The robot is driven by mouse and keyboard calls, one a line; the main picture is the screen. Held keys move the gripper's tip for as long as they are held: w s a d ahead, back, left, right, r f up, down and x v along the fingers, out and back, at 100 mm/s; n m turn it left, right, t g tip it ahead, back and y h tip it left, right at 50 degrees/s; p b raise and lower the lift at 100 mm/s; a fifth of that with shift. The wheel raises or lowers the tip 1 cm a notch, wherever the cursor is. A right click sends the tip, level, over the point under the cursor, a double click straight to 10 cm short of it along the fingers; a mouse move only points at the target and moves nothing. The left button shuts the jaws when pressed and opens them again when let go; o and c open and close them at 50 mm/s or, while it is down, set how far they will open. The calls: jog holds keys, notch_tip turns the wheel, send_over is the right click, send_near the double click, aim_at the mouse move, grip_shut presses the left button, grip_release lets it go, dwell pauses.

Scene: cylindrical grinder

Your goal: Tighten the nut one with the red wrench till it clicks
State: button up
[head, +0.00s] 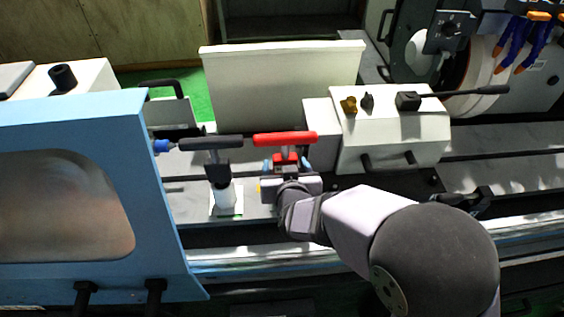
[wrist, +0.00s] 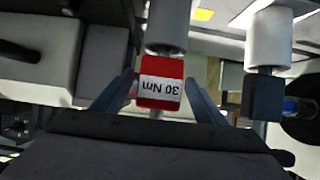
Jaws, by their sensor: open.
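The red wrench (head: 285,139) has a red T-shaped handle and stands upright in the head view, left of the white headstock. Its red block, labelled "30 Nm" upside down, shows in the middle of the wrist view (wrist: 161,90). My gripper (head: 286,165) is at this block, with its jaws open. In the wrist view my gripper (wrist: 161,80) has one finger on each side of the block, with a narrow gap at each side. I cannot pick out nut one in either view.
A second wrench with a black handle (head: 211,143) stands close to the left, on a white stand (head: 225,198). It also shows at the right in the wrist view (wrist: 263,97). A blue cover (head: 160,210) is further left. The white headstock (head: 390,140) is to the right.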

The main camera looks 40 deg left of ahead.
aim_at(286, 141)
jog(key=c, duration=1.4)
jog(key=shift+r, duration=0.1)
jog(key=shift+c, duration=0.4)
jog(key=shift+r+p, duration=4.35)
jog(key=shift+r, duration=0.45)
jog(key=s+d, duration=0.6)
jog(key=w+d+b, duration=0.5)
jog(key=w+d, duration=0.4)
jog(key=d, duration=0.1)
jog(key=shift+w+b, duration=0.2)
jog(key=shift+b, duration=0.1)
jog(key=shift+w+a+m+t, duration=0.1)
jog(key=shift+a+m+t, duration=0.15)
jog(key=shift+m+t, duration=0.05)
jog(key=shift+f+m+h+b, duration=0.1)
jog(key=shift+m+h+b, duration=0.2)
jog(key=shift+h, duration=0.2)
